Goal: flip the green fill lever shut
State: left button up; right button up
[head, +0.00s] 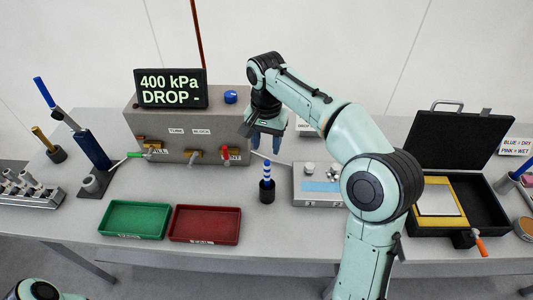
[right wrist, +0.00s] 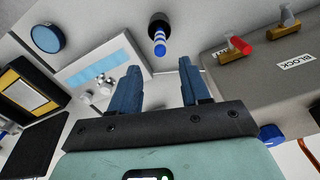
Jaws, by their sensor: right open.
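The green fill lever (head: 134,155) is on the left of the grey block's front, at the FILL label (head: 160,151). Its green grip points out to the left, roughly level. The grey block (head: 200,125) has a dark display on top reading "400 kPa DROP -". My right gripper (head: 268,141) is open and empty, fingers down, just right of the block and well to the right of the green lever. The right wrist view shows its two blue fingers (right wrist: 158,82) apart with nothing between them. The green lever is not in that view. My left gripper is not in view.
A red lever (head: 226,153) and a middle valve (head: 194,157) sit between the green lever and my right gripper. Green (head: 134,235) and red (head: 205,240) trays lie in front. A dark holder with a blue striped tool (head: 267,178) stands near my right gripper.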

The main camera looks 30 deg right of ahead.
aim_at(135, 155)
jog(key=k, duration=1)
